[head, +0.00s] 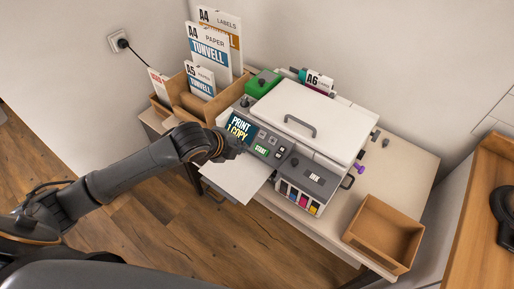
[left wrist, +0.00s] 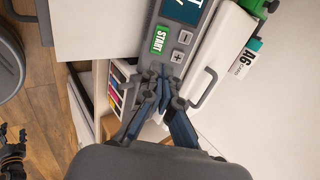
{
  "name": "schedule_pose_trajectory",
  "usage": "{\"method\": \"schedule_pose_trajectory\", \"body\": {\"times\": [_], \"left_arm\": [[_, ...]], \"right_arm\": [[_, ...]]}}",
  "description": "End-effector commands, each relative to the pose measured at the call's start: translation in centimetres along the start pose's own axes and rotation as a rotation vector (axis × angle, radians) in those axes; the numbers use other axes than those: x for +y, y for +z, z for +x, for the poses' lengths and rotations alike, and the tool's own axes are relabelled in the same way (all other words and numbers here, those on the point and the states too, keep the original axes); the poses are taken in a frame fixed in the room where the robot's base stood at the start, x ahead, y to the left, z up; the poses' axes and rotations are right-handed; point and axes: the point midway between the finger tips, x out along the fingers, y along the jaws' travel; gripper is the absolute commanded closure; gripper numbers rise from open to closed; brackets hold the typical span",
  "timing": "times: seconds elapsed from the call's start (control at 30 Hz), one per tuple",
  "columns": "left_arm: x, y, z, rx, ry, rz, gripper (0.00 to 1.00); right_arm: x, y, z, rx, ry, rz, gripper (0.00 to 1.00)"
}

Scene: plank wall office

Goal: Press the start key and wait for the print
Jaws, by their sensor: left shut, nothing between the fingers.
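The white printer (head: 310,112) stands on the table with a grey control panel along its front left. Its screen (head: 240,127) reads "PRINT 1 COPY". The green START key (head: 262,150) shows beside the screen, and also in the left wrist view (left wrist: 159,40). My left gripper (head: 236,148) is shut and empty, just left of the key in the head view. In the left wrist view its fingertips (left wrist: 166,76) appear below the key; I cannot tell whether they touch the panel. A white sheet (head: 238,180) lies at the printer's front. My right gripper is not in view.
Ink cartridges (head: 300,198) sit in the printer's front corner. An empty brown tray (head: 384,232) is on the table's right. Paper packs (head: 208,50) stand in a brown holder behind my left arm. A green box (head: 263,83) sits on the printer's back left.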

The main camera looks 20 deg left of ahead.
Motion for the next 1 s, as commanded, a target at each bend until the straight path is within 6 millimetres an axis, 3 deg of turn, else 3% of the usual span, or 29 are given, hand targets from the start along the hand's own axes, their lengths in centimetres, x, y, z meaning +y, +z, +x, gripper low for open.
{"method": "schedule_pose_trajectory", "body": {"times": [0.5,0.7,1.0], "left_arm": [[-0.1,-0.1,9.4,0.001,0.002,-0.003,1.0],[-0.1,-0.1,11.4,0.001,0.0,-0.002,1.0],[0.0,-0.1,12.0,0.0,-0.001,0.0,1.0]], "right_arm": [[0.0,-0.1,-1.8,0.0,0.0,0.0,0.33],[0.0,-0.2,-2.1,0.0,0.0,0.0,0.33],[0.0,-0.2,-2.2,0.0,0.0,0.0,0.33]]}}
